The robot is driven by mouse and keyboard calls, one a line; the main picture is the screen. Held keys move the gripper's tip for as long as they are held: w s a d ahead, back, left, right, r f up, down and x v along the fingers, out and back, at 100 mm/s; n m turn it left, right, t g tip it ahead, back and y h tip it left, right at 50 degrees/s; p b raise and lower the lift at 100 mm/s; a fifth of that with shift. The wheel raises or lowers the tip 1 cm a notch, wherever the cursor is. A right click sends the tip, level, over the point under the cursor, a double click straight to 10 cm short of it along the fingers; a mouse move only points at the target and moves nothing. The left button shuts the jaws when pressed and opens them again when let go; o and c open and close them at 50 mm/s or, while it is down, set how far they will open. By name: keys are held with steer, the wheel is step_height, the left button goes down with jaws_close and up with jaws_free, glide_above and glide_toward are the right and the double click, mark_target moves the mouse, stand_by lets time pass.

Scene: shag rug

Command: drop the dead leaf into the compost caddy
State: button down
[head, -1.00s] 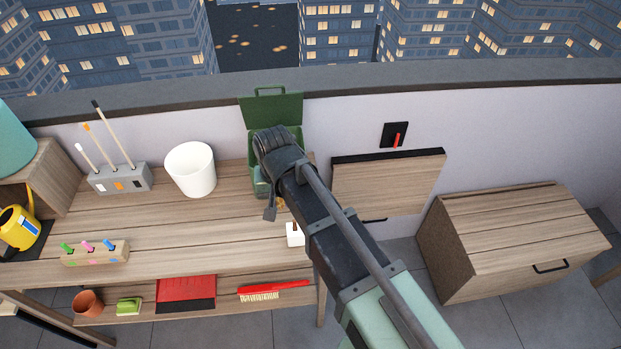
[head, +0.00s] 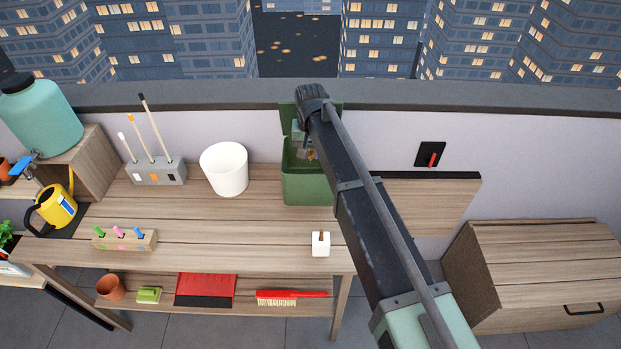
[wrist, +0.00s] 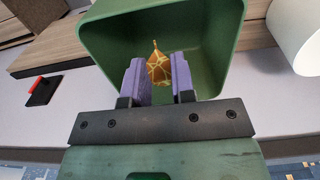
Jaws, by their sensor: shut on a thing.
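The green compost caddy (head: 305,188) stands on the bench at the back, its lid raised behind it. In the wrist view the caddy (wrist: 100,35) opens wide in front of my gripper (wrist: 160,78). The dead leaf (wrist: 157,64), yellow-brown and veined, is held between the two purple fingers, and the caddy's inside lies behind it. In the head view the leaf (head: 310,154) shows small over the caddy's opening. My gripper is shut on the leaf. My arm hides part of the caddy's right side and lid.
A white bucket (head: 225,169) stands left of the caddy. A white block with a brown top (head: 320,245) sits near the bench's front edge. A holder with upright sticks (head: 156,171) and a yellow watering can (head: 55,208) are farther left. The bench middle is clear.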

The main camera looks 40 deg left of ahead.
steer(key=f+b, duration=1)
steer(key=f, duration=0.1)
steer(key=shift+s+d+f, duration=0.1)
steer(key=shift+s+f, duration=0.1)
steer(key=shift+f, duration=0.05)
steer(key=shift+w+f, duration=0.1)
steer(key=shift+w, duration=0.1)
steer(key=shift+r, duration=0.3)
steer(key=shift+f+b, duration=0.45)
steer(key=shift+f, duration=0.25)
steer(key=c, duration=1)
jaws_free()
steer(key=shift+o, duration=0.2)
steer(key=shift+r, duration=0.1)
